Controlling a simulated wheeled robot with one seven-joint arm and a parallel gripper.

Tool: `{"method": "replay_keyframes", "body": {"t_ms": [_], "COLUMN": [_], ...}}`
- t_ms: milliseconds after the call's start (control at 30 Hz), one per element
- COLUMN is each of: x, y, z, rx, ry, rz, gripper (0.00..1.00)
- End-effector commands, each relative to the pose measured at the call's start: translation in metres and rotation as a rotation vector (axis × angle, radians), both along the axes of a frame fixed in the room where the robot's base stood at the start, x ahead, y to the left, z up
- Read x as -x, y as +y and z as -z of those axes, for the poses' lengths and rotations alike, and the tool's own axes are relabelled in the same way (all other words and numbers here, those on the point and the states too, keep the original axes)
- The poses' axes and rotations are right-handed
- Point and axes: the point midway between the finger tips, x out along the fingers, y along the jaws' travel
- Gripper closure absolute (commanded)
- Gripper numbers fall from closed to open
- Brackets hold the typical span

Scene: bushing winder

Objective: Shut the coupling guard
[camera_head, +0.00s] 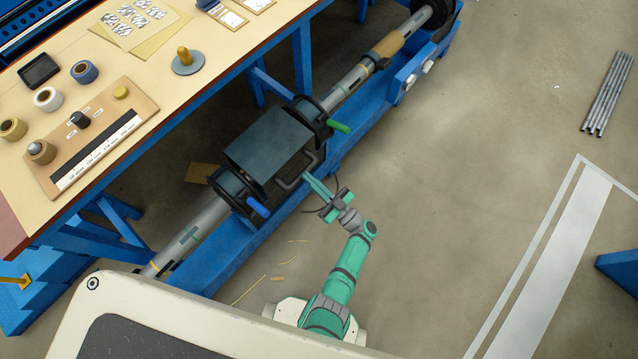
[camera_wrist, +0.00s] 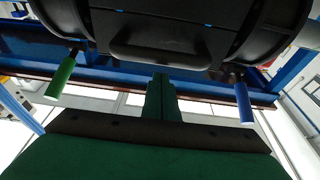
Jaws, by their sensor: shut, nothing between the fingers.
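The coupling guard (camera_head: 268,143) is a dark grey box-like cover over the shaft between two black flanges. Its handle (camera_head: 299,173) is a grey bar on the side facing me. In the wrist view the handle (camera_wrist: 160,57) runs across the upper middle, on the dark guard. My gripper (camera_head: 310,178) is shut and empty, its green fingers together close to the handle. In the wrist view the fingertips (camera_wrist: 161,78) are just below the handle; I cannot tell whether they touch it.
A green-gripped lever (camera_head: 338,127) and a blue-gripped lever (camera_head: 258,207) stick out on either side of the guard. The blue machine bed (camera_head: 376,115) runs beneath the shaft. A workbench (camera_head: 212,84) with tools stands behind at left. The floor at right is mostly clear.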

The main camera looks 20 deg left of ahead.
Motion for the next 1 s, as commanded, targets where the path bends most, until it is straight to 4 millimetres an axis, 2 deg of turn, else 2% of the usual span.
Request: {"method": "replay_keyframes", "body": {"t_ms": [367,1000], "x": [0.005,0.020], "y": [0.003,-0.036], "z": [-0.029,0.024], "rx": [-0.005,-0.006], "ry": [-0.006,-0.002], "rz": [-0.036,-0.030], "gripper": [1.00,1.00]}}
